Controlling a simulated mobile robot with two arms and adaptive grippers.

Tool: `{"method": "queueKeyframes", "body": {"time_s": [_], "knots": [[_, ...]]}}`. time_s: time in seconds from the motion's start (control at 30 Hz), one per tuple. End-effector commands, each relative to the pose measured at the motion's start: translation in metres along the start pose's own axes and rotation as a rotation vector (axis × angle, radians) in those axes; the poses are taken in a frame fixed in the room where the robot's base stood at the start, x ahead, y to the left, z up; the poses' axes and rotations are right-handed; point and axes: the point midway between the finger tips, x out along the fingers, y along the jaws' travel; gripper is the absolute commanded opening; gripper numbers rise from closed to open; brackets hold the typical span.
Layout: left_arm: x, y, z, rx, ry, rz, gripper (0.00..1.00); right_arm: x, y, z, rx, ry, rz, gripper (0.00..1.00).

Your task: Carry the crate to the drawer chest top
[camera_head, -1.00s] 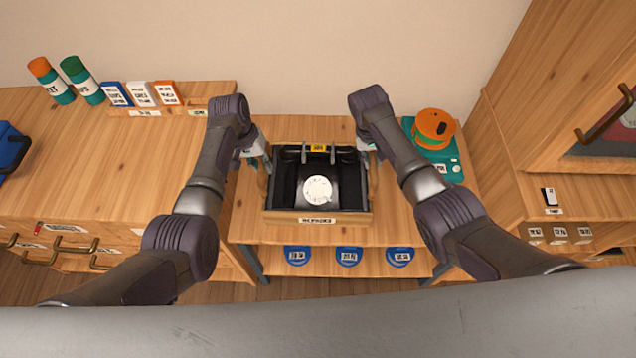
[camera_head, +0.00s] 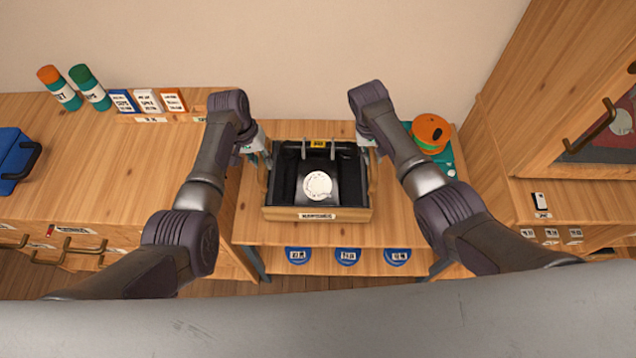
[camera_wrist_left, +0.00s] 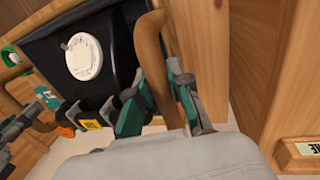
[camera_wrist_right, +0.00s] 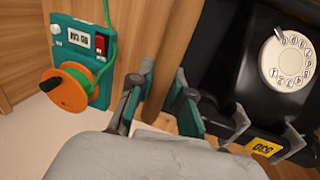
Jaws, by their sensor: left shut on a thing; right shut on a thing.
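The crate (camera_head: 285,214) is a wooden-rimmed box with a white label on its front, seen at the middle of the head view. A black dial phone (camera_head: 341,190) with a white dial lies in it. My left gripper (camera_head: 264,160) is shut on the crate's left handle, a wooden bar (camera_wrist_left: 150,60) in the left wrist view. My right gripper (camera_head: 369,158) is shut on the right handle (camera_wrist_right: 176,65). The crate looks level; whether it is clear of the bench (camera_head: 395,228) is hard to tell. The drawer chest top (camera_head: 110,165) is at the left.
On the chest top are a blue case (camera_head: 14,160), two cylinders (camera_head: 75,88) and upright cards (camera_head: 147,101) at the back; its middle is clear. A teal device with an orange reel (camera_head: 430,132) stands right of the crate. A wooden cabinet (camera_head: 500,140) rises at the right.

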Motion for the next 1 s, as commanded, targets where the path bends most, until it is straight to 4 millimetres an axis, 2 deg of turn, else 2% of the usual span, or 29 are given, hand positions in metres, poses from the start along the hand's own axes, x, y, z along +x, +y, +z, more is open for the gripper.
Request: {"method": "queueKeyframes", "body": {"time_s": [0.03, 0.6, 0.9, 1.0], "knots": [[-0.006, 0.002, -0.002, 0.001, 0.005, 0.001, 0.0, -0.006, 0.001, -0.002, 0.0, 0.004, -0.001, 0.0], [-0.004, 0.001, -0.002, 0.001, 0.005, 0.001, 0.0, -0.004, 0.001, -0.002, 0.0, 0.004, -0.001, 0.0], [0.023, -0.004, -0.002, 0.001, 0.005, 0.001, 0.0, 0.024, -0.005, -0.001, 0.0, 0.004, 0.0, 0.0], [0.026, -0.005, -0.002, 0.001, 0.006, 0.001, 0.0, 0.027, -0.006, -0.001, 0.0, 0.005, -0.001, 0.0]]}}
